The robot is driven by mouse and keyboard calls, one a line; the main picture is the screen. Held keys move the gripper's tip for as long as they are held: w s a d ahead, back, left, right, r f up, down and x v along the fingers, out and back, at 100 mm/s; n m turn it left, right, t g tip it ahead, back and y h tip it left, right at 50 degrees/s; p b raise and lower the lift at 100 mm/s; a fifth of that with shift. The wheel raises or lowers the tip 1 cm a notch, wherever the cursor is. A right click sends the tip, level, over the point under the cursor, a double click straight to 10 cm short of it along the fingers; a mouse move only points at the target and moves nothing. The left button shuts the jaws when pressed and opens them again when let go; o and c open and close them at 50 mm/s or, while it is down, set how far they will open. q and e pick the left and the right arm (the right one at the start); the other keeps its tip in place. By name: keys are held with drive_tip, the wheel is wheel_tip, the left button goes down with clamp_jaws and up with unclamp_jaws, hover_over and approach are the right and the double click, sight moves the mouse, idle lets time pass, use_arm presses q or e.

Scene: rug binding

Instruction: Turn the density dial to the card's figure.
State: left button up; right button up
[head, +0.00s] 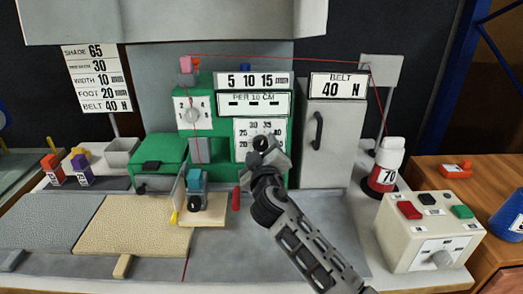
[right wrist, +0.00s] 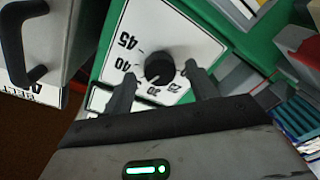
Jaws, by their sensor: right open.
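The density dial plate (head: 280,144) is a white panel on the green machine, marked 20 to 45, under a "PER 10 CM" label (head: 254,103). The card (head: 91,78) at the back left reads "PER 10 CM 30". My right gripper (head: 262,150) is in front of the dial and hides its lower part. In the right wrist view, the black dial knob (right wrist: 159,67) lies between the fingers of my open right gripper (right wrist: 160,76), one to each side. I cannot tell whether they touch it, or which figure it points to. My left gripper is not in view.
A grey cabinet (head: 330,150) with a black handle stands right of the dial. A thread cone (head: 385,165) and a button box (head: 428,230) are farther right. Carpet pieces (head: 130,240) lie at the front left. A red thread runs overhead.

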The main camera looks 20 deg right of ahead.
drive_tip(key=c, duration=1)
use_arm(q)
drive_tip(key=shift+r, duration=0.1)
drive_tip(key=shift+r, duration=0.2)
use_arm(e)
drive_tip(key=shift+n, duration=0.3)
drive_tip(key=shift+r+p, duration=0.1)
drive_tip(key=shift+p, duration=0.25)
drive_tip(key=shift+n+p, duration=0.45)
drive_tip(key=shift+n, duration=0.35)
drive_tip(key=shift+n+p, duration=0.75)
drive_tip(key=shift+n, duration=0.45)
drive_tip(key=shift+n+p, duration=0.75)
drive_tip(key=shift+n, duration=0.55)
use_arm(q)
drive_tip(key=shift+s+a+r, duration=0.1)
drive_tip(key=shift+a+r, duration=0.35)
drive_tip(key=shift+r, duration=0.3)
use_arm(e)
drive_tip(key=shift+g, duration=0.3)
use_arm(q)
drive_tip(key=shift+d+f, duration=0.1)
use_arm(e)
drive_tip(key=shift+n, duration=0.3)
